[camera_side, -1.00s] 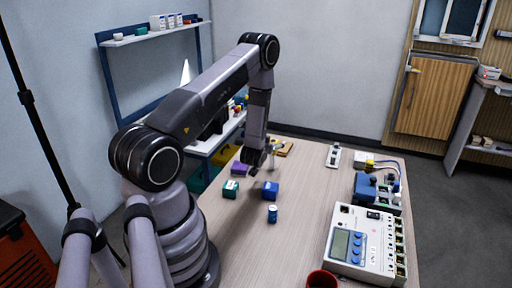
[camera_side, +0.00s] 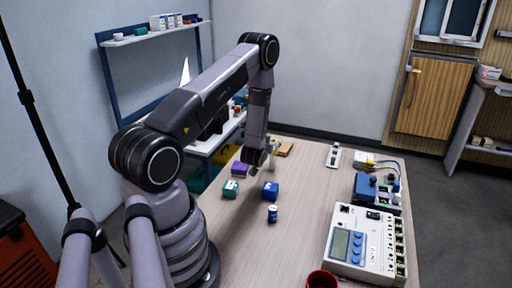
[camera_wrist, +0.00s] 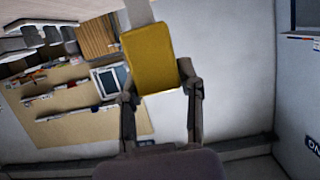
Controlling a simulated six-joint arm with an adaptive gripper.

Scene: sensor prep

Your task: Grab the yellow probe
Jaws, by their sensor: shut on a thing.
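The yellow probe (camera_wrist: 150,58) shows large in the wrist view as a yellow block with a pale piece at its upper end. My gripper (camera_wrist: 160,88) is shut on it, one finger at each side of its lower end. In the side view my gripper (camera_side: 266,160) is over the far part of the table, and the probe is mostly hidden or too small to make out there.
A blue box (camera_side: 270,191), a green box (camera_side: 230,189), a purple box (camera_side: 239,169) and a small blue can (camera_side: 272,214) stand near my gripper. A meter unit (camera_side: 362,242) and a red cup (camera_side: 322,280) are at the front right.

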